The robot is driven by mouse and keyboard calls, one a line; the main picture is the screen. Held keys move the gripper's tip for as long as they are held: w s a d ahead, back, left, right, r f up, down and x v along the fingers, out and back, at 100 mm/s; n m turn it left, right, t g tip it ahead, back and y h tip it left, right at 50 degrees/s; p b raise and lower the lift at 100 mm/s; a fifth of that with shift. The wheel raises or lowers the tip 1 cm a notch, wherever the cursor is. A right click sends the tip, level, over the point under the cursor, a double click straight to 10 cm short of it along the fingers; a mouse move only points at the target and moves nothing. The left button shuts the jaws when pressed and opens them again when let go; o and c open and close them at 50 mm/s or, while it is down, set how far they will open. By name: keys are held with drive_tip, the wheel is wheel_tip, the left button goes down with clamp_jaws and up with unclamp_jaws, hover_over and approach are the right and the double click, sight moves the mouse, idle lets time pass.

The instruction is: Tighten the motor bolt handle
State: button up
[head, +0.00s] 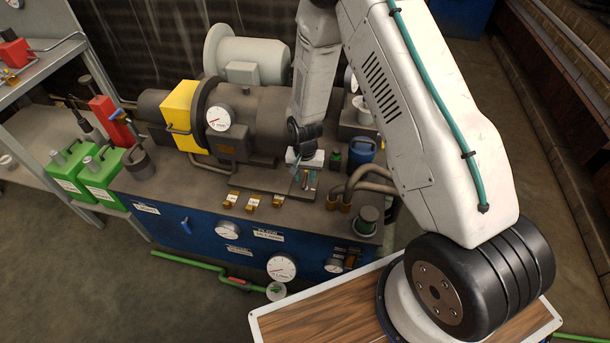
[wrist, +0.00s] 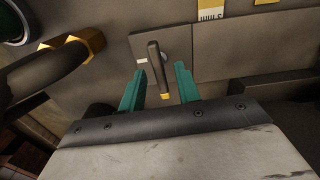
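A dark bolt handle (wrist: 154,62) with a yellow tip stands on a small grey plate (wrist: 176,44) in the wrist view. My gripper (wrist: 158,78) has two teal fingers spread apart, one to each side of the handle in that view. A gap shows between the handle and each finger. I cannot tell whether the fingertips reach down to the handle's depth. In the head view my gripper (head: 304,180) is low over the right part of the machine bench, and I cannot make out the handle there.
The motor (head: 265,110) lies behind and left of my gripper. A blue canister (head: 362,151), curved pipes (head: 365,183) and a green-topped cylinder (head: 367,218) stand close on the right. Small brass fittings (head: 250,202) line the bench's front edge.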

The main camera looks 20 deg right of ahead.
clamp_jaws()
